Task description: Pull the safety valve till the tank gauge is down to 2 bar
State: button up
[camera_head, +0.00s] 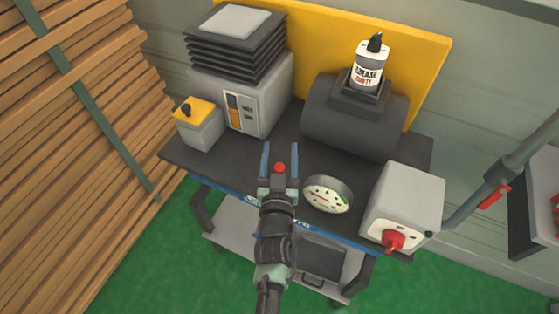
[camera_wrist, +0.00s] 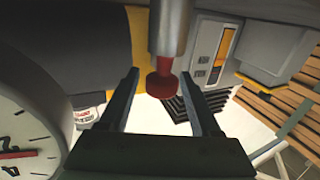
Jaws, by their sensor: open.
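The safety valve's red knob (camera_head: 280,168) sits between the fingers of my gripper (camera_head: 280,157) in the head view. In the wrist view the knob (camera_wrist: 160,85) hangs on a short red stem from a grey metal cylinder (camera_wrist: 168,30). My gripper (camera_wrist: 160,76) is open, with one finger on each side of the knob and gaps showing. The round white tank gauge (camera_head: 328,195) stands just right of my gripper; part of its face (camera_wrist: 25,135) shows in the wrist view with a red needle. Its reading is unclear. The dark tank (camera_head: 345,125) lies behind it.
A grey box with a red switch (camera_head: 393,240) stands right of the gauge. A grease bottle (camera_head: 369,66) stands on top of the tank. A grey unit with black bellows (camera_head: 235,55) and a yellow-topped box (camera_head: 198,122) are at the back left of the cart.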

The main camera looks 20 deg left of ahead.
jog(key=p+v, duration=0.1)
jog(key=v, duration=1.1)
jog(key=shift+s, duration=0.4)
jog(key=shift+d+r, duration=0.1)
jog(key=w+d+r+m+t+h, duration=0.1)
jog(key=w+d+r+t, duration=0.15)
jog(key=r, duration=0.75)
jog(key=w+d+r+m+t+h, duration=0.15)
jog(key=w+r, duration=0.25)
jog(key=r, duration=0.6)
jog(key=w+d+r+m+t+h, duration=0.1)
jog(key=w+d+r+t+h, duration=0.2)
jog(key=r, duration=0.7)
jog(key=s+d+r+t, duration=0.1)
jog(key=s+r, duration=0.3)
jog(key=r, duration=0.6)
jog(key=s+d+r+t, duration=0.1)
jog(key=s+d+r, duration=0.2)
jog(key=r, duration=0.7)
jog(key=s+d+r+t+p, duration=0.1)
jog(key=s+d+r, duration=0.1)
jog(key=s+r, duration=0.3)
notch_tip(320, 180, up, 5)
jog(key=shift+f+m+t+h, duration=0.1)
jog(key=shift+m+t+h, duration=0.25)
jog(key=shift+h, duration=0.1)
